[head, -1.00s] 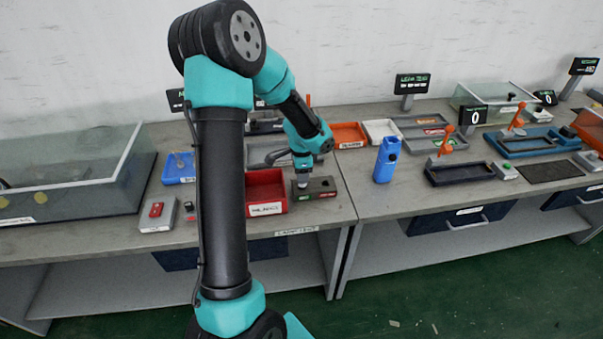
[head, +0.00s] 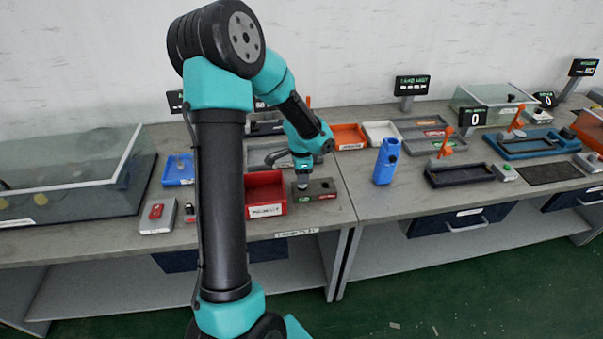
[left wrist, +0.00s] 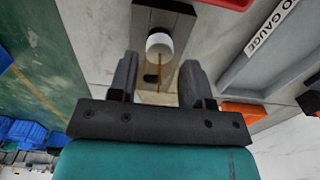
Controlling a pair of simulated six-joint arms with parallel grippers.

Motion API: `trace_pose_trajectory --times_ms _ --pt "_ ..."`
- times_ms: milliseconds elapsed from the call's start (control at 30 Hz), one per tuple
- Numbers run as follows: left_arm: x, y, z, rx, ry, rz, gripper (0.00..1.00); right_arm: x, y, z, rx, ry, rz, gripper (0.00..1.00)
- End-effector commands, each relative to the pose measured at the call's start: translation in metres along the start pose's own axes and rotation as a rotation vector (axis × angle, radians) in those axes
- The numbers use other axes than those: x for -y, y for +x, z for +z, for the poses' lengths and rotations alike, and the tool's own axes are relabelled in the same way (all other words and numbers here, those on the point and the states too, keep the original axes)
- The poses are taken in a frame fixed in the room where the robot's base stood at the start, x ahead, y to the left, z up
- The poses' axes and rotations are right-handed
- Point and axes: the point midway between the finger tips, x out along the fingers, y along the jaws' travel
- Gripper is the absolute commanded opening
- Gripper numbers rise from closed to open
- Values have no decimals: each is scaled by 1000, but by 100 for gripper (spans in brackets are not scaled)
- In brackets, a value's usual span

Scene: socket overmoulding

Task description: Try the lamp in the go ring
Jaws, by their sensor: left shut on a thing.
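The gauge block (head: 328,188), dark grey with a green label and a red label on its front, sits near the front edge of the left bench. My left gripper (head: 303,176) points down over the block's left end, the green-label side. In the left wrist view the gripper (left wrist: 158,70) is shut on the lamp (left wrist: 159,43), which shows a round white end and a thin orange-brown line. The lamp stands against the block (left wrist: 172,18) there. The ring opening under it is hidden, so I cannot tell how deep the lamp sits. My right gripper is not in view.
A red bin (head: 265,190) stands just left of the block. An orange tray (head: 348,136) and a white tray (head: 380,131) lie behind. A blue bottle-like object (head: 387,160) stands to the right. A glass-sided tank (head: 75,175) fills the bench's left end.

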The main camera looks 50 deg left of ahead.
Motion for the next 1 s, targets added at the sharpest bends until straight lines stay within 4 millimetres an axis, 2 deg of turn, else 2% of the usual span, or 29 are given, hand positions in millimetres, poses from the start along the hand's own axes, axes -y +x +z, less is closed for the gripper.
trace_pose_trajectory --times_ms 1000 --pt "0 8 0 1 0 0 22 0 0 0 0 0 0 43"
